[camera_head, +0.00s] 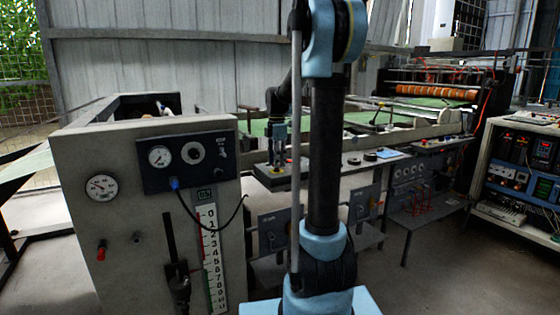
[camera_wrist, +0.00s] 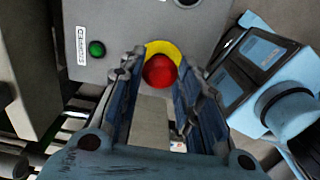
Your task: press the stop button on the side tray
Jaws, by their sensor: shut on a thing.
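The stop button is a red round cap (camera_wrist: 160,71) on a yellow ring, on the grey top of the side tray (camera_wrist: 125,18). In the wrist view the cap shows between the fingertips of my gripper (camera_wrist: 160,66). The fingers stand close along both sides of the cap, and the jaws are shut on it. Whether the cap is pushed down cannot be told. In the head view my gripper (camera_head: 278,150) points down over the tray (camera_head: 272,184), with the buttons too small to tell apart.
A green button (camera_wrist: 96,48) and a white label (camera_wrist: 81,40) are left of the stop button. A blue-grey box (camera_wrist: 262,52) stands close on the right. A grey gauge cabinet (camera_head: 130,240) stands left, an instrument rack (camera_head: 520,175) right.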

